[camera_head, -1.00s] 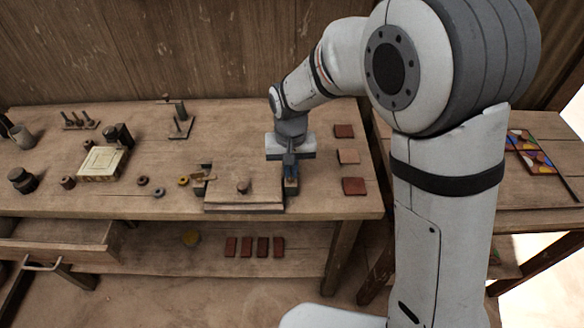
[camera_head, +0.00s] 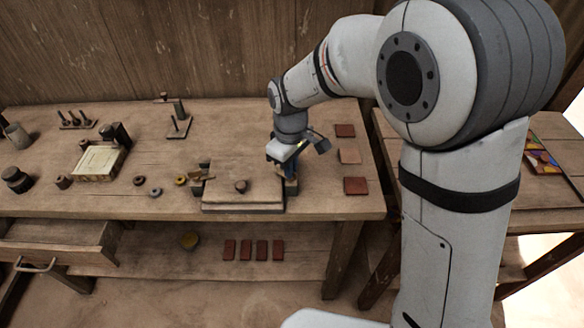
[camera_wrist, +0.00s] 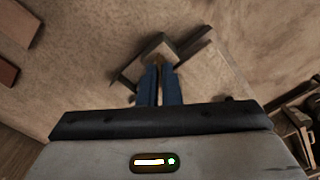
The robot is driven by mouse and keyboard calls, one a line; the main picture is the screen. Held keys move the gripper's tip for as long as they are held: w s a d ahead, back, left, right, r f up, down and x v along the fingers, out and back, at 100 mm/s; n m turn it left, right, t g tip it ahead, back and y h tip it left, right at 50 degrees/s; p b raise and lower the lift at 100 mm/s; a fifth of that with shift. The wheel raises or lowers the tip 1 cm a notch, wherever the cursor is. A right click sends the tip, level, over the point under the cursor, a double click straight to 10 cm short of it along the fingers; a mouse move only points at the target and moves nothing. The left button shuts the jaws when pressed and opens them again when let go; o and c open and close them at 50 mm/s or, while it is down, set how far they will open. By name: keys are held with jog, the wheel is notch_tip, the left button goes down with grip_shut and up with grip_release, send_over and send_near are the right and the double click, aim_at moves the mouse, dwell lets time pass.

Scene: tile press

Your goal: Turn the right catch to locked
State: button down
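The tile press (camera_head: 243,208) is a flat wooden plate with a round knob (camera_head: 240,186) on top, near the front edge of the bench. The right catch (camera_head: 291,188) is at the plate's right edge, mostly hidden by my gripper (camera_head: 287,174). The left catch (camera_head: 198,174) shows as a brass piece at the left edge. In the wrist view my gripper's blue fingers (camera_wrist: 160,72) point down, close together with a narrow gap, at the catch's dark block. They appear closed around the catch's handle, which is almost wholly covered. The catch's exact angle is hidden.
Small rings (camera_head: 155,192) and a cream block (camera_head: 99,163) lie to the left. Several red tiles (camera_head: 261,250) rest on the lower shelf. An open drawer (camera_head: 60,243) sticks out at the front left.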

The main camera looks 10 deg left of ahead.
jog(key=shift+n+b, duration=0.3)
jog(key=shift+n, duration=1.9)
jog(key=c, duration=1.6)
grip_release()
jog(key=shift+d+r, duration=0.1)
jog(key=shift+r, duration=3.8)
